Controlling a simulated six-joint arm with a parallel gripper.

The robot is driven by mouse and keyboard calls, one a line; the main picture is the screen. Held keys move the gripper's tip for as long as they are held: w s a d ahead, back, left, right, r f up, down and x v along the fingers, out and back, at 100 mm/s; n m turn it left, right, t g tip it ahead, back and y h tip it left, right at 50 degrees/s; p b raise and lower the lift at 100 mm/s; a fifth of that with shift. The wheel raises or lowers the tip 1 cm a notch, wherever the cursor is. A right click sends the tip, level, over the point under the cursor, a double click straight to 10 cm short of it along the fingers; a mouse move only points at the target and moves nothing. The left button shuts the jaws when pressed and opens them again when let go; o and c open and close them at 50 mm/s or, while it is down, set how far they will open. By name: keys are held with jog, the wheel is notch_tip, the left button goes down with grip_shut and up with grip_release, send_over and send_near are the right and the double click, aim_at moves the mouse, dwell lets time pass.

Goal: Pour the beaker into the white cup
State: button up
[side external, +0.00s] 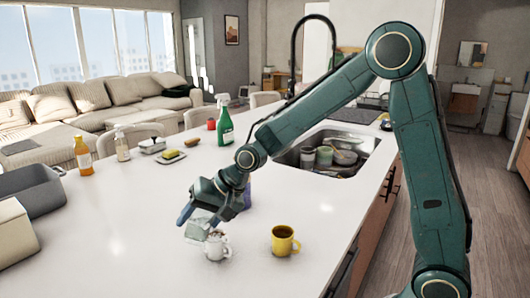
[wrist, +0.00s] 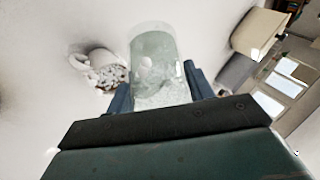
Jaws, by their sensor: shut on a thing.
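My gripper (side external: 200,214) is shut on the clear glass beaker (side external: 196,231), and its blue fingers are on both sides of the beaker (wrist: 152,58) in the wrist view. The beaker looks tilted and is held just above and left of the white cup (side external: 216,247) in the side view. In the wrist view the white cup (wrist: 97,62) is left of the beaker, with its handle outward. Pale, speckled bits show in the cup's mouth. Something pale shows in the beaker; what it is cannot be told. Whether beaker and cup touch is unclear.
A yellow mug (side external: 284,241) stands right of the cup. A purple thing (side external: 247,193) is partly hidden behind my gripper. Bottles, a sponge dish and a green spray bottle (side external: 225,124) stand farther back. The sink (side external: 290,158) holds dishes.

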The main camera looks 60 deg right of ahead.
jog(key=shift+f+n+h, duration=0.1)
jog(key=shift+n+h, duration=0.2)
jog(key=shift+h, duration=0.5)
jog(key=shift+n+t+h, duration=0.3)
jog(key=shift+n+h, duration=0.3)
jog(key=shift+h, duration=1)
jog(key=shift+d+r+n+h, duration=0.3)
jog(key=shift+r+h, duration=0.2)
jog(key=shift+h, duration=0.4)
jog(key=shift+r, duration=0.1)
jog(key=shift+w+d, duration=0.1)
